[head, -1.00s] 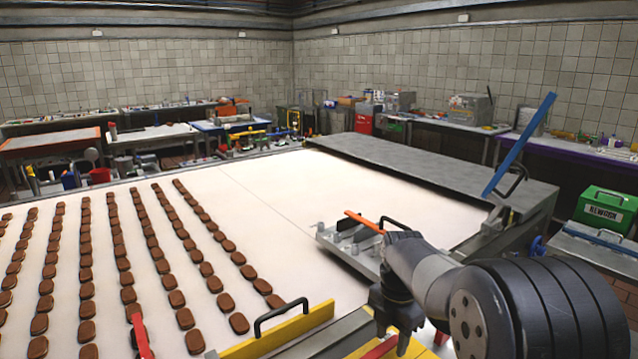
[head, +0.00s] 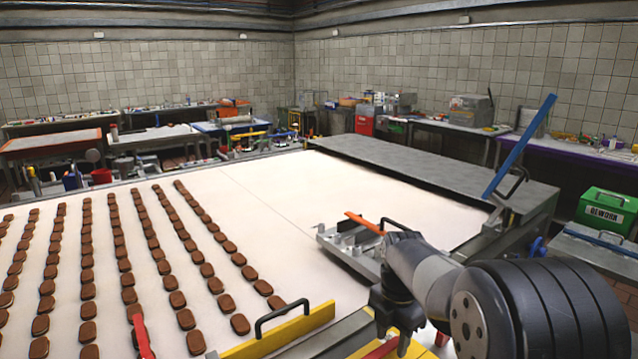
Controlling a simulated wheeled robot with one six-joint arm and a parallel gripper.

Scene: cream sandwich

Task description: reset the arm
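My arm (head: 430,278) reaches in from the lower right of the head view, with a large black ribbed joint nearest the camera. Its grey links bend down at the wrist. My gripper (head: 395,322) hangs as a dark shape at the bottom, over the near edge of the conveyor by a yellow and red part. I cannot make out its fingers clearly or whether they are apart. I see nothing held in it.
A white conveyor belt (head: 265,215) carries several rows of brown biscuits (head: 178,299) on the left. A yellow bar with a black handle (head: 280,331) stands left of my gripper. A metal fixture (head: 345,245), a blue bar (head: 520,145) and a green box (head: 604,208) are nearby.

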